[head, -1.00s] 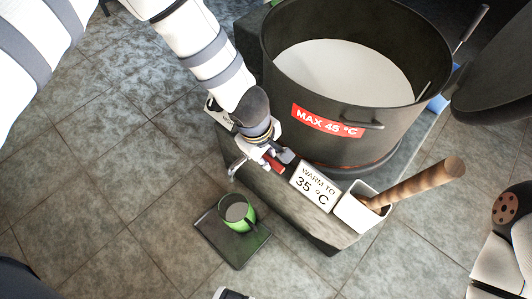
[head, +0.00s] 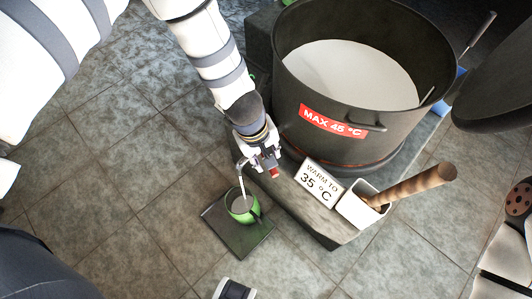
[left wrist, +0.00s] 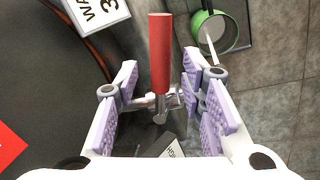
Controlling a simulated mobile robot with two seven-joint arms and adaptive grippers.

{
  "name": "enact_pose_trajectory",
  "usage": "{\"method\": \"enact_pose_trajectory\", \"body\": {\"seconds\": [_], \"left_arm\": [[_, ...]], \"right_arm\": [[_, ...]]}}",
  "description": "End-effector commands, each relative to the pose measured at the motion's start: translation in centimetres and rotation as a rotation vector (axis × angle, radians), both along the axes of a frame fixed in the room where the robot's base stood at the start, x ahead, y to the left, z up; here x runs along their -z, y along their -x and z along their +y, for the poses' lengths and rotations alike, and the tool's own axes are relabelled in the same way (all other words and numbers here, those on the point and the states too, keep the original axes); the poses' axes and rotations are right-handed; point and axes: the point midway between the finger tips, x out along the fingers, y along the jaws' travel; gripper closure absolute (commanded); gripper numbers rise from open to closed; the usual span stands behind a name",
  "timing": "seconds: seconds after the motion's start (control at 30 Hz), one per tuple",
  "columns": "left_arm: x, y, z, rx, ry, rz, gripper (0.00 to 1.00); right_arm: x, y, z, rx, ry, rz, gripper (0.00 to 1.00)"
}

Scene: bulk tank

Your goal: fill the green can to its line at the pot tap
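The green can (head: 236,216) stands upright on a dark tray on the floor, below the pot tap. A thin pale stream (head: 241,180) runs from the tap into it, also visible in the left wrist view (left wrist: 208,42). Pale liquid shows inside the can (left wrist: 209,31); I cannot make out its line. The tap's red lever (left wrist: 160,55) lies between the spread fingers of my left gripper (left wrist: 168,105), with gaps on both sides. In the head view my left gripper (head: 264,160) is at the tap and hides much of it.
The big dark pot (head: 300,85) of pale liquid stands on a block (head: 315,225). A "WARM TO 35 °C" sign (head: 317,182) and a white holder (head: 362,208) with a wooden-handled tool (head: 415,184) are at its front edge. The tray (head: 242,238) has clear tiled floor around it.

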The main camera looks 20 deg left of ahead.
Motion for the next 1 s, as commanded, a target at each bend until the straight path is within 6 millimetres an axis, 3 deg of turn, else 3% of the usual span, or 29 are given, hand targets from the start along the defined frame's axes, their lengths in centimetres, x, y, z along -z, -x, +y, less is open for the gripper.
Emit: {"method": "enact_pose_trajectory", "body": {"seconds": [0.27, 0.5, 0.7, 1.0], "left_arm": [[-0.9, 0.0, 0.1, 0.0, 0.0, -0.003, 0.64], [-7.0, 0.9, 0.9, 0.002, -0.002, -0.006, 0.64], [-10.9, 1.6, 1.4, 0.001, -0.002, -0.003, 0.64], [-11.8, 1.8, 1.5, -0.001, 0.0, 0.0, 0.64]], "right_arm": [[0.0, 0.0, 0.0, 0.0, 0.0, 0.0, 0.6], [0.0, 0.0, 0.0, 0.0, 0.0, 0.0, 0.6], [0.0, 0.0, 0.0, 0.0, 0.0, 0.0, 0.6], [0.0, 0.0, 0.0, 0.0, 0.0, 0.0, 0.6]]}}
